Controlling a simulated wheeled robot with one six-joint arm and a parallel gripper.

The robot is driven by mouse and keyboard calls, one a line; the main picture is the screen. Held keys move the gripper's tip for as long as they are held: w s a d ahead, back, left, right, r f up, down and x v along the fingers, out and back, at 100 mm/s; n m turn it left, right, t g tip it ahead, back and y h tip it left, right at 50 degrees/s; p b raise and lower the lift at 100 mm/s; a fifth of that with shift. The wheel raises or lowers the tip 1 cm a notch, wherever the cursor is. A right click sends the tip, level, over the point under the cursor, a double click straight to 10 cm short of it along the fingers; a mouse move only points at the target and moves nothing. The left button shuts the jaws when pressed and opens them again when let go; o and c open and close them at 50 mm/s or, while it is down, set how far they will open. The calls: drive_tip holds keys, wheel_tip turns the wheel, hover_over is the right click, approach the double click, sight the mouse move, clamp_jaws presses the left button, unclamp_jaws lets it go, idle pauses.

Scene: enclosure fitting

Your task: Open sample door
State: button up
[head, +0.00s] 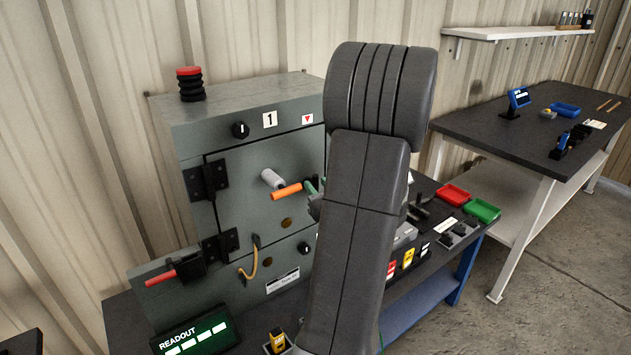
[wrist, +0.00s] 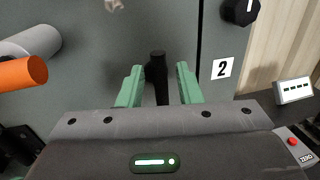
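The grey door (head: 238,190) on the front of the enclosure looks closed, with black hinges (head: 206,181) on its left side. In the wrist view the door (wrist: 95,45) fills the left and middle, and its dark edge seam runs down right of my gripper. A black handle or post (wrist: 157,68) stands out from the door. My gripper (wrist: 158,84) is open, with its green fingers on either side of the black post and gaps showing on both sides. In the head view my arm hides most of my gripper (head: 313,187) and the post.
A grey cylinder with an orange bar (head: 286,192) sticks out of the door, left of my gripper; the bar also shows in the wrist view (wrist: 22,74). A black knob (wrist: 240,10) and a "2" label (wrist: 222,69) are right of the seam. Red (head: 453,194) and green (head: 482,209) trays lie at the bench's right.

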drive_tip(key=shift+x, duration=1.05)
clamp_jaws()
